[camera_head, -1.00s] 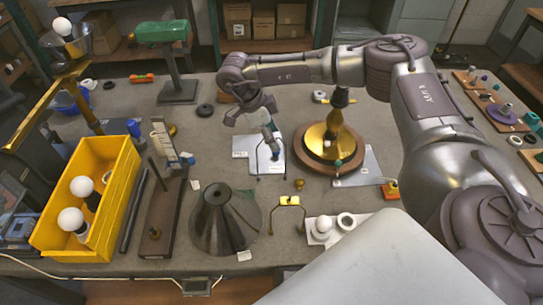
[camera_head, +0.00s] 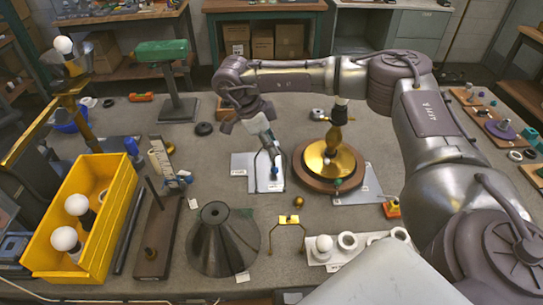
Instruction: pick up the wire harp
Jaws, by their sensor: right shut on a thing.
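I cannot tell clearly whether the harp's lower ends touch the sheet. My left gripper is not in view.
The brass lamp on its round wooden base (camera_head: 313,181) stands close right. A dark cone shade (camera_head: 222,243), a yellow-topped wire stand (camera_head: 290,220) and a small brass ball (camera_head: 298,201) are nearer. The yellow bin (camera_head: 118,200) with bulbs is at left.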

